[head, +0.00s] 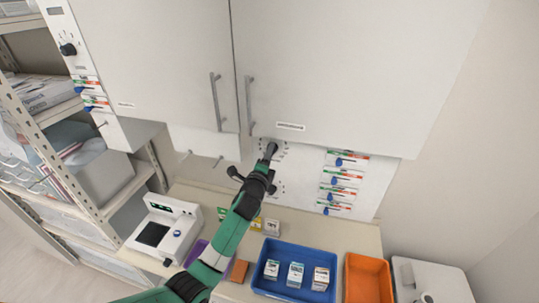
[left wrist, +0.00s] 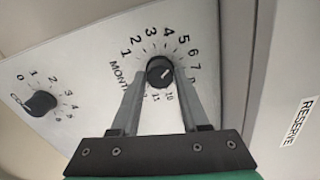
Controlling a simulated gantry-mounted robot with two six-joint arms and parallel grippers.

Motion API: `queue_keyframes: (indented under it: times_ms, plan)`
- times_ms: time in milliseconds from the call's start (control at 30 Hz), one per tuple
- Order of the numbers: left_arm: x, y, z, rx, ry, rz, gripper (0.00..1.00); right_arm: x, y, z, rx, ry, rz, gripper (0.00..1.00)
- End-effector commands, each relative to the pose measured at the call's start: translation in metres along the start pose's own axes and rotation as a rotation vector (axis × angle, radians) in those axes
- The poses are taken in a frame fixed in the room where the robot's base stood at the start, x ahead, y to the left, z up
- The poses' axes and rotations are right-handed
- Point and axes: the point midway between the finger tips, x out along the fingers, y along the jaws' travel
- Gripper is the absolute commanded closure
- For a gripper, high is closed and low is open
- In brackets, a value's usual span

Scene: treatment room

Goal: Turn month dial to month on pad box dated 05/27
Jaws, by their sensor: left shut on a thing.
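The month dial (left wrist: 160,72) is a black round knob on a white panel (left wrist: 95,65), ringed by printed numbers, with 1 to 7 clear along its upper side. A short pale pointer mark shows on its face; I cannot tell exactly which number it points to. My left gripper (left wrist: 160,78) is shut on the knob, one finger on each side. In the head view the left gripper (head: 269,151) reaches the panel under the cupboards and hides the knob. Several small boxes, such as a white one (head: 321,279), have printing too small to read. My right gripper is not seen.
A second knob (left wrist: 41,103) marked 0 to 5 or more sits left of the dial. Cupboard doors (head: 340,70) hang above. Below are a blue tray (head: 262,292), an orange bin (head: 368,280) and a white device (head: 163,230). Marker-like rows (head: 341,183) line the panel's right.

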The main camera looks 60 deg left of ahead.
Motion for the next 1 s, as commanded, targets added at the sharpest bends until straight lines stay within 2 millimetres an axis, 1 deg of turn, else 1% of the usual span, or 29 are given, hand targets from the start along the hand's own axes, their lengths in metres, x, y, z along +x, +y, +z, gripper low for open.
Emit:
queue_keyframes:
  times_ms: [67, 100, 167, 200, 267, 533, 667, 767, 833, 1000]
  plan:
    - [0.0, 0.0, 0.0, 0.0, 0.0, 0.0, 1.0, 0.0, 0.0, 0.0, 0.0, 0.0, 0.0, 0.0]
    - [0.0, 0.0, 0.0, -0.001, 0.0, 0.0, 0.53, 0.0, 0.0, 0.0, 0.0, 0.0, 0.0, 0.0]
    - [0.0, 0.0, 0.0, -0.001, 0.0, 0.0, 0.43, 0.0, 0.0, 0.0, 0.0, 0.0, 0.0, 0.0]
    - [0.0, 0.0, 0.0, -0.001, 0.0, 0.0, 0.35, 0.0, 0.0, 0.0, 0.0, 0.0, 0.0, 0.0]
    - [0.0, 0.0, 0.0, -0.001, 0.0, 0.0, 0.25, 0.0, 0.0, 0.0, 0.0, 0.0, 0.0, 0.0]
    - [0.0, 0.0, 0.0, -0.001, 0.0, 0.0, 0.25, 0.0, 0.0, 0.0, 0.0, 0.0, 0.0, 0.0]
    - [-0.006, 0.001, 0.0, -0.003, 0.0, 0.0, 0.25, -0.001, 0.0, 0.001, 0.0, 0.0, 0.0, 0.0]
    - [-0.019, 0.002, -0.001, -0.002, 0.0, -0.001, 0.25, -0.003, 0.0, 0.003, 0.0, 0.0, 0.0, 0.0]
    - [-0.032, 0.002, -0.001, -0.003, 0.002, -0.001, 0.25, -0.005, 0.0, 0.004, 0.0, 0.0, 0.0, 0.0]
    - [-0.072, 0.002, -0.001, -0.002, 0.002, -0.001, 0.25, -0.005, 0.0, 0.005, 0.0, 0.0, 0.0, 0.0]
